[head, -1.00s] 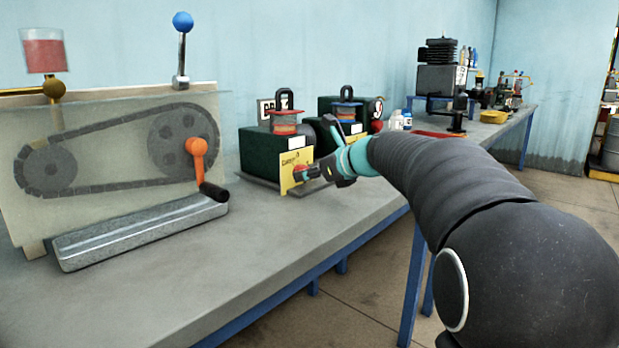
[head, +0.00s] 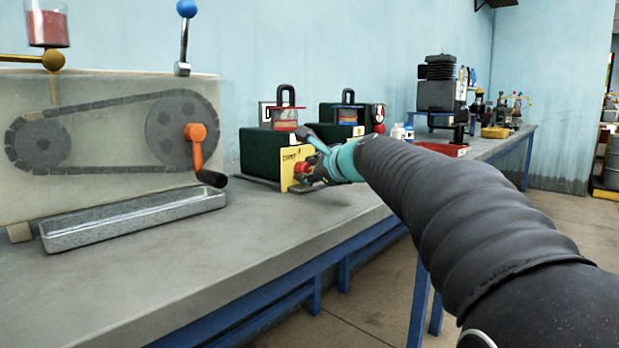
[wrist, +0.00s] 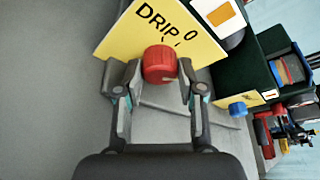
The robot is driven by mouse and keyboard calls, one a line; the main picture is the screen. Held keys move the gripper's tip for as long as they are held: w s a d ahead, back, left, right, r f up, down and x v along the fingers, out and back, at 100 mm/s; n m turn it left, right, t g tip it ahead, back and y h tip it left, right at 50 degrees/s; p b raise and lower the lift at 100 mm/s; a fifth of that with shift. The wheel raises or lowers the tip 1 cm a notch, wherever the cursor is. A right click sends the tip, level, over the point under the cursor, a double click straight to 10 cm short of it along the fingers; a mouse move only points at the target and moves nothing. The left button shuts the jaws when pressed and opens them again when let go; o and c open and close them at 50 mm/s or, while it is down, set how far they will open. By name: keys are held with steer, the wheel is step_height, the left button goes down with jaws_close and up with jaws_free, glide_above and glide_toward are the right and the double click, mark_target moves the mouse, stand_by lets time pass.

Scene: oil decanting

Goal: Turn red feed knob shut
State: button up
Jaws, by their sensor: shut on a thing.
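The red feed knob (wrist: 160,65) sits on the yellow plate (wrist: 205,48) marked "DRIP" in the wrist view. My gripper (wrist: 157,72) has a fingertip on either side of the knob and is shut on it. In the head view the knob (head: 301,167) shows at the front of the near dark green box (head: 263,152), partly covered by my gripper (head: 307,172). The yellow plate (head: 288,166) faces the front of the bench there.
A second dark green box (head: 328,115) stands behind, with a blue knob (wrist: 238,109) visible in the wrist view. A chain-drive panel with an orange crank (head: 196,150) and a grey trough (head: 135,219) stand left. The front of the bench (head: 250,245) is clear.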

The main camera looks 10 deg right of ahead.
stand_by(0.5)
steer(key=o, duration=1.1)
steer(key=shift+o, duration=0.2)
steer(key=shift+v, duration=4)
